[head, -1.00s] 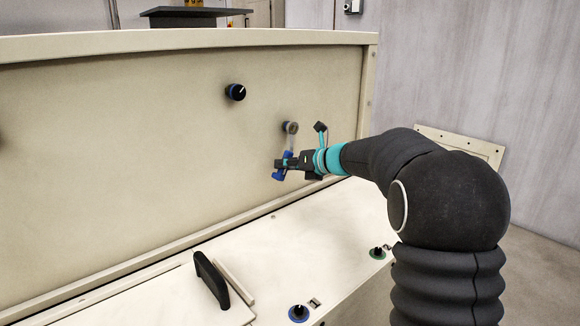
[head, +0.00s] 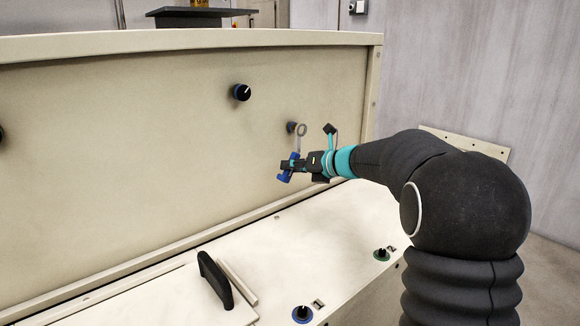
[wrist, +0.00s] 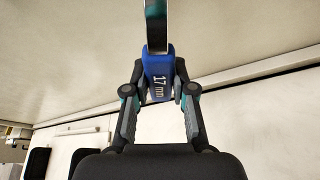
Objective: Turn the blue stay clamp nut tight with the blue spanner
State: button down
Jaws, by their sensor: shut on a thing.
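My gripper (head: 288,166) is shut on the blue handle of the spanner (head: 284,177) in front of the cream panel. The spanner's metal shank rises from the jaws to a ring end (head: 300,129). The blue stay clamp nut (head: 290,127) sits on the panel just left of and behind the ring, partly hidden by it. The ring appears beside the nut, not around it; the depth gap is unclear.
The ledge below bears a black handle (head: 214,278), a blue-ringed knob (head: 302,314) and a green-ringed knob (head: 381,254). The panel between is bare.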

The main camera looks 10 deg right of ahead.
jog(key=shift+s+d, duration=0.7)
jog(key=shift+s, duration=0.35)
jog(key=shift+s+d, duration=0.65)
jog(key=shift+s, duration=0.35)
